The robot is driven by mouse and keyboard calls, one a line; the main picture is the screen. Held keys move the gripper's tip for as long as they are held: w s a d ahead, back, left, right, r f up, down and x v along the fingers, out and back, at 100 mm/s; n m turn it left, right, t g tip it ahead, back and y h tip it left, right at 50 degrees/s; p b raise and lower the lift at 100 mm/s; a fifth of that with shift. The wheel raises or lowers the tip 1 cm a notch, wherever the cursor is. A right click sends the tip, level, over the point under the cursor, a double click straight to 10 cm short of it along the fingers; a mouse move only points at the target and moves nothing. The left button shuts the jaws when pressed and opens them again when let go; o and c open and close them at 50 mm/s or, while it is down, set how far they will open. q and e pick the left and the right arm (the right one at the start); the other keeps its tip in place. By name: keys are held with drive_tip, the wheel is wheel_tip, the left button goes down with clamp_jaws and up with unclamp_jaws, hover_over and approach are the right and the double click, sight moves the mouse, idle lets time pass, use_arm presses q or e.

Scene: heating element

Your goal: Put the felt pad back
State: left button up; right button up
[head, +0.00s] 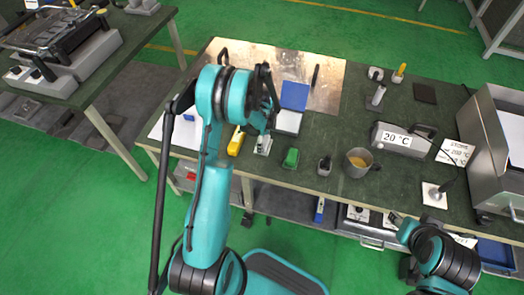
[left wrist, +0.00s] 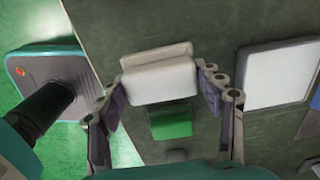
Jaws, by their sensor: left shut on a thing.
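A pale grey-white block, which looks like the felt pad (left wrist: 160,70), sits between the fingers of my left gripper (left wrist: 166,92) in the left wrist view. The gripper is shut on it, one finger at each end. In the head view the pale block (head: 263,147) shows just below my left wrist, near the table's front edge. I cannot tell if it touches the table. A green block (head: 291,158) lies to its right; it also shows in the left wrist view (left wrist: 170,123). My right gripper is not seen, only part of the right arm.
A white-topped box (head: 288,122) with a blue panel lies behind the pad. A yellow tool (head: 236,141) is to its left.

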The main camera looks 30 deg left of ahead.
use_arm(q)
drive_tip(key=shift+s+a+f, duration=0.15)
drive_tip(key=shift+s+f, duration=0.05)
drive_tip(key=shift+s, duration=0.05)
drive_tip(key=shift+f, duration=0.25)
drive_tip(key=shift+f+b, duration=1)
drive_tip(key=shift+f, duration=0.75)
drive_tip(key=shift+f, duration=0.1)
drive_tip(key=o, duration=1.2)
